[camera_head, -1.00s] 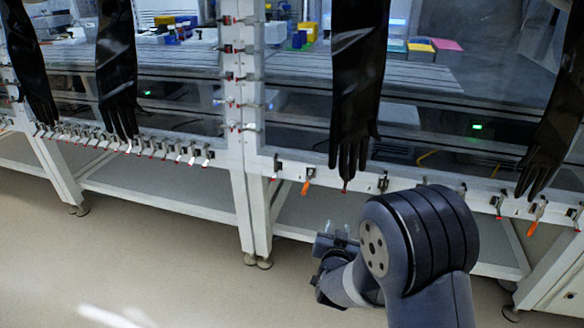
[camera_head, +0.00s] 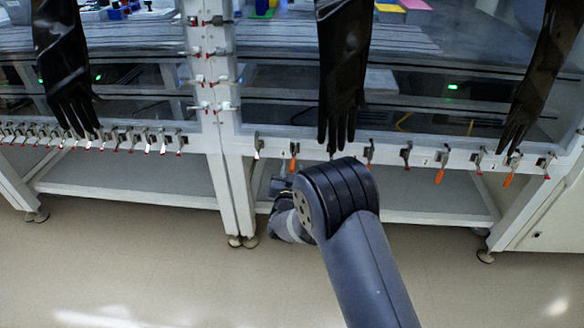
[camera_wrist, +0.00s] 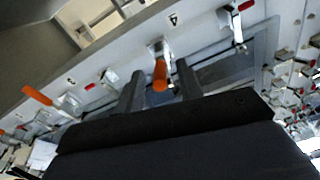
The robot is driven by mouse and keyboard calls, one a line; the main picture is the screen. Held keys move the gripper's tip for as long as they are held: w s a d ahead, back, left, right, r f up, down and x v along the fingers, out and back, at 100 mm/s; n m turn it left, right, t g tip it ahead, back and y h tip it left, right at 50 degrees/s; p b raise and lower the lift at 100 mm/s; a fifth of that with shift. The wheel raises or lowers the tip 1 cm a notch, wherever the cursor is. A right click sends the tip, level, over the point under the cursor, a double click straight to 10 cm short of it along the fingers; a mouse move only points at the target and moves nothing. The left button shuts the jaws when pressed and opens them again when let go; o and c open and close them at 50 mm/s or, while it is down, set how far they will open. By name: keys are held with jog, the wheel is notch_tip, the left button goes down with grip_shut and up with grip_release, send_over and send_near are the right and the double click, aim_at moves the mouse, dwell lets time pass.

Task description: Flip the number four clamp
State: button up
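In the wrist view a clamp with an orange handle (camera_wrist: 160,75) is on the pale rail, beside a label 4 (camera_wrist: 174,19). The handle points toward my gripper (camera_wrist: 160,84). The two dark fingers are apart, one on each side of the handle, with visible gaps; I cannot tell the depth between them. In the head view my gripper (camera_head: 279,187) is just below the glovebox's front rail, partly hidden by my arm. An orange-handled clamp (camera_head: 294,156) hangs just above it there; its number is not readable.
More clamps line the rail, including a red-tipped one (camera_head: 406,153) and an orange one (camera_head: 440,168). A black glove (camera_head: 342,80) hangs close above my arm. A shelf (camera_head: 420,200) and frame legs are below the rail. The floor in front is clear.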

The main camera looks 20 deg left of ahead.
jog(key=shift+x, duration=1.15)
jog(key=shift+c, duration=0.3)
grip_shut()
